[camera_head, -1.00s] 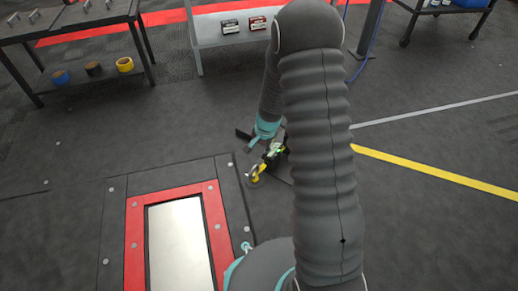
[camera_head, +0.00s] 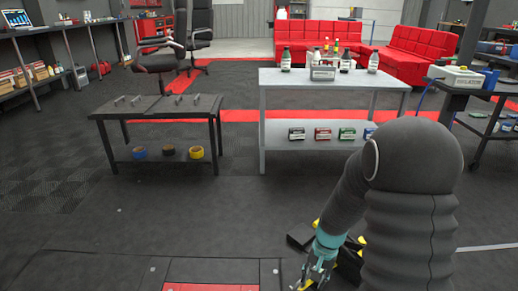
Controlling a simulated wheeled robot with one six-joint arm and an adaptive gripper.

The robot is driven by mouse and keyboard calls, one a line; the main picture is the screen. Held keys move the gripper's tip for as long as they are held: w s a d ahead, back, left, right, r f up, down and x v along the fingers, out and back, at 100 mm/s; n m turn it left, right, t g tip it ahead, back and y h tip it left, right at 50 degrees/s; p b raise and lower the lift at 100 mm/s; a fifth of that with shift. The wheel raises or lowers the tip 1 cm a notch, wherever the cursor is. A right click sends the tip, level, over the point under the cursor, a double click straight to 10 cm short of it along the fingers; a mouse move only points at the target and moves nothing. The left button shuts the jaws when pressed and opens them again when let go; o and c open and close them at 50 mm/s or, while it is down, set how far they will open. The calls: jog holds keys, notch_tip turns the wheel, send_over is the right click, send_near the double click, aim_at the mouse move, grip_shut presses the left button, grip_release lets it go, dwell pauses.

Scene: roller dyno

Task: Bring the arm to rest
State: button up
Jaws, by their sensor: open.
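My arm (camera_head: 410,210) rises at the lower right of the head view, grey and ribbed, and bends down toward the floor. My gripper (camera_head: 308,284) hangs below its teal wrist section near the bottom edge. The gripper is open, and I see nothing held in it. Its tips are partly cut off by the frame edge. Black and yellow parts (camera_head: 300,238) show beside and behind the wrist; I cannot tell what they belong to.
A dark low table (camera_head: 155,107) with tape rolls on its shelf stands ahead left. A grey bench (camera_head: 330,82) with bottles stands ahead. A dark cart (camera_head: 470,102) is at right. A red-framed floor plate (camera_head: 212,286) lies at the bottom. Floor between is clear.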

jog(key=s+r+n+t+p, duration=0.1)
jog(key=s+r, duration=0.5)
jog(key=r, duration=0.6)
jog(key=s+r+n+t+h+p, duration=0.1)
jog(key=s+r, duration=0.5)
jog(key=r, duration=0.6)
jog(key=s+r+n+t+p, duration=0.2)
jog(key=s+r+t+p, duration=0.2)
jog(key=r, duration=0.8)
jog(key=s+p, duration=0.1)
jog(key=p, duration=0.1)
jog(key=shift+s+n+t+h+p, duration=0.3)
jog(key=shift+s+n+h, duration=0.1)
jog(key=shift+a, duration=0.2)
